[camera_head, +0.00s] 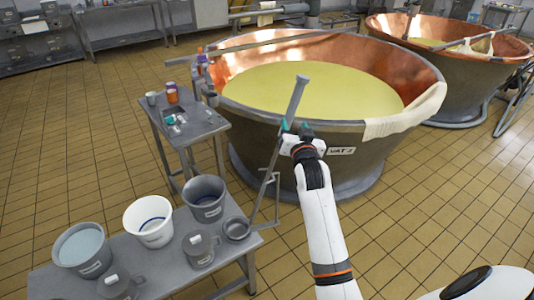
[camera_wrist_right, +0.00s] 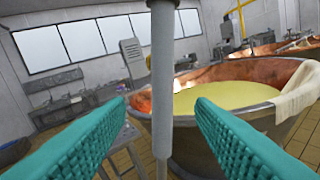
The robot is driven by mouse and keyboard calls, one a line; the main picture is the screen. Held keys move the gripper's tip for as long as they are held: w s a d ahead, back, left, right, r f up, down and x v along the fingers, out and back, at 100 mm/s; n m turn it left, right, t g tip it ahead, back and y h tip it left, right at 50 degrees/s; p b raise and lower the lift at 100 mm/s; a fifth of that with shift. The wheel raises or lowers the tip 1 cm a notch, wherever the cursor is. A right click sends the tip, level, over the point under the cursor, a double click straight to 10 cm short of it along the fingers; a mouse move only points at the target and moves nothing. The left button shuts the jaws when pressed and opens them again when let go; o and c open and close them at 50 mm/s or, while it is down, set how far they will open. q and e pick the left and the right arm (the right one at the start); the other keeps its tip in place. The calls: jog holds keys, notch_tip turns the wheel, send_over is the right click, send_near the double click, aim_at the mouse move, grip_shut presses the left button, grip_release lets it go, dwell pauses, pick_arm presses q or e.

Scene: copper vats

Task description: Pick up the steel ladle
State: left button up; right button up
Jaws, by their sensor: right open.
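The steel ladle (camera_head: 268,171) stands steeply tilted at the right end of the low grey bench, its round bowl (camera_head: 236,228) low and its long handle rising up and to the right. The handle's thick upper part (camera_head: 297,97) rises above my right gripper (camera_head: 287,129). In the right wrist view, the ladle handle (camera_wrist_right: 162,60) runs upright between the two teal fingers of my right gripper (camera_wrist_right: 159,103). The fingers are open, with visible gaps on both sides of the handle. My left gripper is not in view.
The bench (camera_head: 180,262) holds a white bucket (camera_head: 148,221), grey buckets (camera_head: 205,198) and grey jugs (camera_head: 199,249). A thin metal bracket (camera_head: 276,196) stands beside the ladle. A copper vat (camera_head: 330,146) is close behind my gripper. A small side table (camera_head: 190,130) stands left of it.

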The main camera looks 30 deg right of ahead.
aim_at(291, 115)
jog(key=x, duration=0.2)
jog(key=shift+w+d, duration=0.1)
jog(key=shift+w, duration=0.2)
jog(key=shift+w+d+f+p, duration=0.1)
jog(key=shift+w+d+p, duration=0.3)
jog(key=shift+w, duration=0.05)
jog(key=p+x, duration=0.1)
jog(key=x, duration=0.3)
jog(key=shift+p, duration=0.3)
jog(key=shift+w+d, duration=0.1)
jog(key=shift+w, duration=0.3)
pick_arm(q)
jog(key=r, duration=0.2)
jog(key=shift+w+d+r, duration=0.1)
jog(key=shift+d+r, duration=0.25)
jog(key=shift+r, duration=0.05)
pick_arm(e)
jog(key=shift+s, duration=0.1)
